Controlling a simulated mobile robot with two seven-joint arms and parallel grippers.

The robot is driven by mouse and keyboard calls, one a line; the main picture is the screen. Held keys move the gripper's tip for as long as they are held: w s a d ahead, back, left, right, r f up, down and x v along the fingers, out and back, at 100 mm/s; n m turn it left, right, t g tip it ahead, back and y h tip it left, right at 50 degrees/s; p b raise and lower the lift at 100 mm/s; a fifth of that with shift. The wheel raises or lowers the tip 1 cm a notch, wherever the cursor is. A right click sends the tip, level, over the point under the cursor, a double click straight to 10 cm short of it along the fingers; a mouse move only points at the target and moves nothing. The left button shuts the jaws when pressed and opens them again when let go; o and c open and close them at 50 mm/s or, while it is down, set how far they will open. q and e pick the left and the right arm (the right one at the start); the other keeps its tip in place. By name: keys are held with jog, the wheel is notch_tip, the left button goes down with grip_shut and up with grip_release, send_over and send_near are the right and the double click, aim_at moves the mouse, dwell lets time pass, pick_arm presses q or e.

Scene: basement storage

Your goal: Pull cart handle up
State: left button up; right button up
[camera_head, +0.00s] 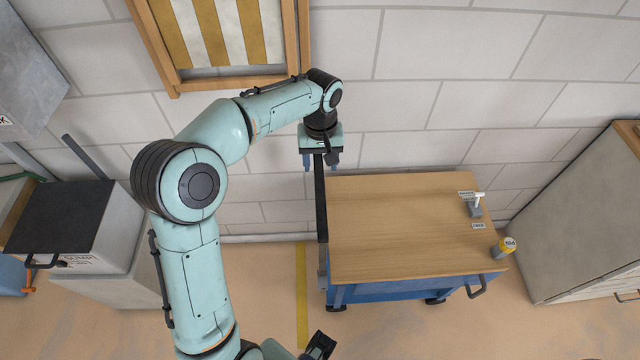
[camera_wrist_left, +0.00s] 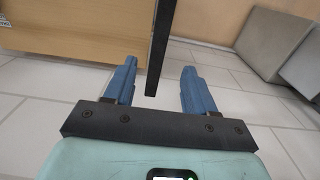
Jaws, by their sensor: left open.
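The cart (camera_head: 400,230) has a light wooden top and a blue body on dark casters. A long black bar (camera_head: 320,205), seemingly the cart handle, runs along its left side from a grey bracket toward the wall. My left gripper (camera_head: 321,163) is open at the bar's far end, fingers pointing down. In the left wrist view the bar (camera_wrist_left: 160,50) reaches into the gap between the two blue fingers (camera_wrist_left: 158,92), with space on both sides. I see no contact. The wooden edge of the cart (camera_wrist_left: 80,45) is at upper left there. My right gripper does not show clearly.
A block wall (camera_head: 450,100) with a framed striped panel (camera_head: 220,40) stands behind. A small white-handled lever (camera_head: 476,203) and a yellow-topped cylinder (camera_head: 504,247) are at the cart's right. Grey cabinets (camera_head: 580,220) flank the right; a dark-topped bin (camera_head: 65,215) stands left.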

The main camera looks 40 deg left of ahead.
aim_at(320, 191)
pick_arm(q)
notch_tip(320, 191, down, 12)
jog(key=shift+b, duration=0.6)
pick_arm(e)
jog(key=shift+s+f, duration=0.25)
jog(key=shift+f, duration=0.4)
